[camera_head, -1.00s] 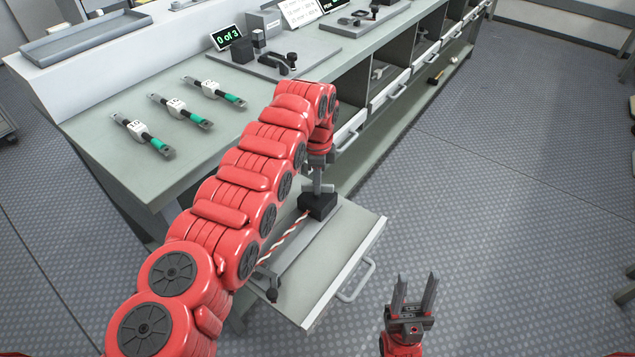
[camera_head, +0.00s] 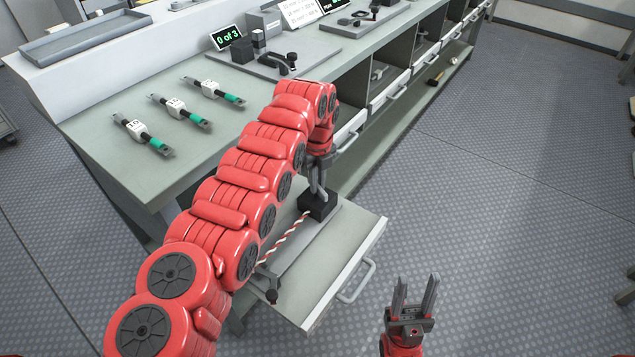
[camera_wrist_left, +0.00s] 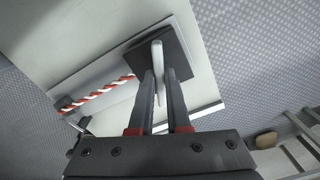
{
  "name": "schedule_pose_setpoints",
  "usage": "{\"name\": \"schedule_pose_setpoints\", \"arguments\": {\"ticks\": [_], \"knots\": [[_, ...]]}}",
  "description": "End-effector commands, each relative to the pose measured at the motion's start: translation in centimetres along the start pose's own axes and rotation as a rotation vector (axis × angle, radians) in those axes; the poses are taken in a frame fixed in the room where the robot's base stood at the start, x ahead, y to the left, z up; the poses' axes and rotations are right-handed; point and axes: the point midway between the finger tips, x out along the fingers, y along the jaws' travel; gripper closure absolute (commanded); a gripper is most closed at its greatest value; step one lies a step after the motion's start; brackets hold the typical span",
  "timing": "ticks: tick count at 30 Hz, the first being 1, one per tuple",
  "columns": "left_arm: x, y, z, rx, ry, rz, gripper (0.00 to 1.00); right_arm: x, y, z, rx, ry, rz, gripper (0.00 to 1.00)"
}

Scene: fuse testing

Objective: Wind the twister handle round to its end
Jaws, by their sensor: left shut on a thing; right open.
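The twister stands on a pulled-out drawer board. It has a black block (camera_head: 316,207) at one end and a red-and-white twisted cord (camera_head: 287,240) running from it to a dark clamp lever (camera_head: 271,288) at the other end. My left gripper (camera_head: 318,188) points down right above the black block. In the left wrist view its two fingers (camera_wrist_left: 161,80) are shut on the light grey twister handle (camera_wrist_left: 157,52), which rises over the dark block (camera_wrist_left: 180,50). My right gripper (camera_head: 413,292) is open and empty, apart from the drawer, above the floor.
The drawer (camera_head: 345,250) has a white front with a handle (camera_head: 358,281). On the workbench (camera_head: 95,105) lie several fuse-like parts with green ends (camera_head: 185,112), a crank fixture (camera_head: 285,62) and a display reading "0 of 3" (camera_head: 226,37). Floor to the right is clear.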

Motion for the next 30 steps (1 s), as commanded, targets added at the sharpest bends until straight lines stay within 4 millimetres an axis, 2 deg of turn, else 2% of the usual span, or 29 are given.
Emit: {"name": "schedule_pose_setpoints", "arguments": {"ticks": [15,30], "knots": [[0.0,-0.02,-0.04,0.401,0.001,-0.001,1.0,-0.15,-0.01,0.03,0.0,0.0,0.0,0.53],[-0.02,-0.03,-0.03,0.522,0.0,-0.001,1.0,-0.18,-0.01,0.03,0.0,0.0,0.0,0.53]]}}
